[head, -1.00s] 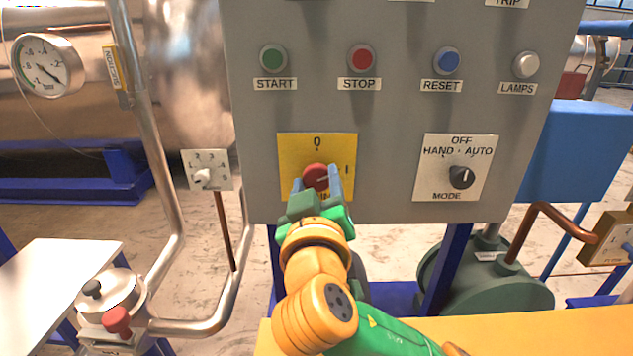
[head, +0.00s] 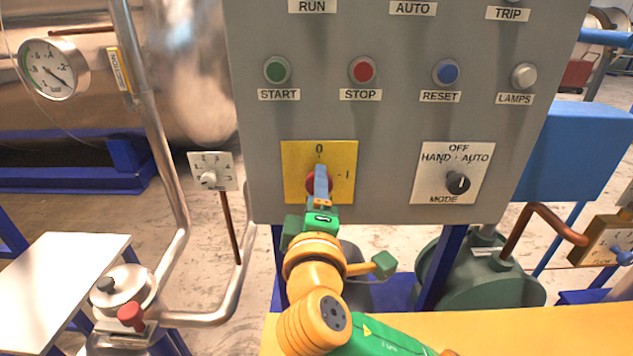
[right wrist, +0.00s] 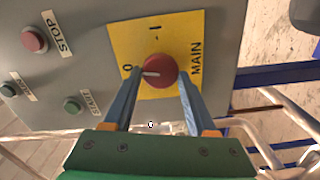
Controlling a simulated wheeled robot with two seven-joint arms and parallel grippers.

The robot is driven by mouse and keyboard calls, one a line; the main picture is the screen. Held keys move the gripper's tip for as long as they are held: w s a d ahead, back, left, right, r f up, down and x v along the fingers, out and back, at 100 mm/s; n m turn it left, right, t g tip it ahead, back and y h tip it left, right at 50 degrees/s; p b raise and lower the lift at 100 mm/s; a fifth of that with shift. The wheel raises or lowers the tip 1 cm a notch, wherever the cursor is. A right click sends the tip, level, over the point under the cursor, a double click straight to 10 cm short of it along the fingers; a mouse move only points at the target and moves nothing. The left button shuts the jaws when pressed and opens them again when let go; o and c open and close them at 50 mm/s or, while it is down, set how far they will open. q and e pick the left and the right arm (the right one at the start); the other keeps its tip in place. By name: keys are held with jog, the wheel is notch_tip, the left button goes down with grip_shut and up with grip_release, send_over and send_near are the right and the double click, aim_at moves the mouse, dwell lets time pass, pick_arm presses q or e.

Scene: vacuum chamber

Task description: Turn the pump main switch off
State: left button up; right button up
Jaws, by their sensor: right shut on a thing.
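The pump main switch is a red rotary knob (head: 313,184) on a yellow plate (head: 345,152) marked 0 at the top and I at the right. In the right wrist view its white pointer mark on the red knob (right wrist: 162,70) points to the 0. My right gripper (head: 320,173) is shut on the knob. In the right wrist view its two blue fingers (right wrist: 160,76) lie on either side of the knob. In the head view the fingers are seen one behind the other and cover part of the knob. My left gripper is not in view.
The grey panel (head: 400,125) also carries the START (head: 277,70), STOP (head: 362,69) and RESET (head: 446,71) buttons, and a MODE selector (head: 458,183) right of the knob. A small numbered selector (head: 212,172) is left of the panel, near a bent steel pipe (head: 160,150).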

jog(key=shift+n+p, duration=0.65)
jog(key=shift+n, duration=0.55)
jog(key=o, duration=1.4)
jog(key=s+b, duration=0.2)
jog(key=s, duration=0.5)
jog(key=shift+f, duration=0.1)
